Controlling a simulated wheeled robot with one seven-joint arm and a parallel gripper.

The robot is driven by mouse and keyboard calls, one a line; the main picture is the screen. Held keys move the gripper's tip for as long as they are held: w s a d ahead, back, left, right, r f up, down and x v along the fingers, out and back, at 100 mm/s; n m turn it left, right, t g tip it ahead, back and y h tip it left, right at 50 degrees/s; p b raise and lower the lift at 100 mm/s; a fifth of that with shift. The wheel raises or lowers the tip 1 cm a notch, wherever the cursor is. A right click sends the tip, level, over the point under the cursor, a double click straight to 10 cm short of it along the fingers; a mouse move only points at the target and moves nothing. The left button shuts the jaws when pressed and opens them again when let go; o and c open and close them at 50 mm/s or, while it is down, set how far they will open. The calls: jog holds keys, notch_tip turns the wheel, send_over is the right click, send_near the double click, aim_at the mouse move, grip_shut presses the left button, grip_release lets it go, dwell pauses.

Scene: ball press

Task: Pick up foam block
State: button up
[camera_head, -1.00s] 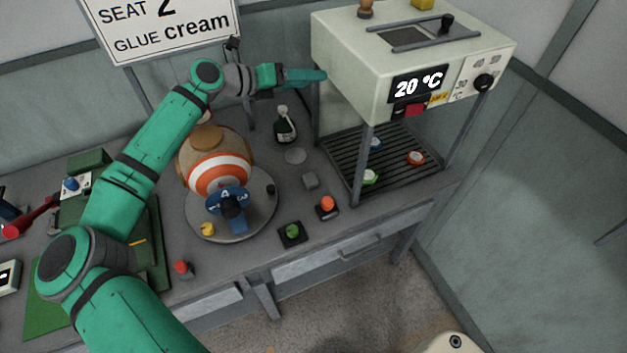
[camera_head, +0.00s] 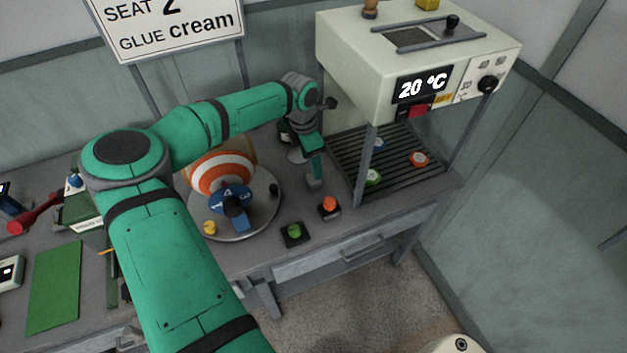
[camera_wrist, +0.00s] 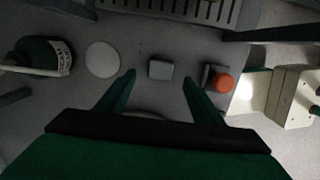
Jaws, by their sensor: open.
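The foam block looks like the small grey block (camera_wrist: 160,70) on the grey bench. In the wrist view it lies between the lines of my two green fingers, just beyond the fingertips. My gripper (camera_wrist: 158,80) is open and empty, pointing down over the block. I cannot tell the exact height of the fingertips above the block.
A pale disc (camera_wrist: 102,60) and a dark green bottle (camera_wrist: 45,57) are left of the block in the wrist view. An orange button (camera_wrist: 222,83) is to the right. The slatted rack (camera_head: 400,185) under the press is close by. The turntable (camera_head: 262,215) carries a striped ball.

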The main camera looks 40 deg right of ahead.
aim_at(312, 178)
jog(key=shift+s+d+f, duration=0.1)
jog(key=shift+d+f, duration=0.05)
jog(key=shift+f, duration=3.35)
jog(key=c, duration=1.1)
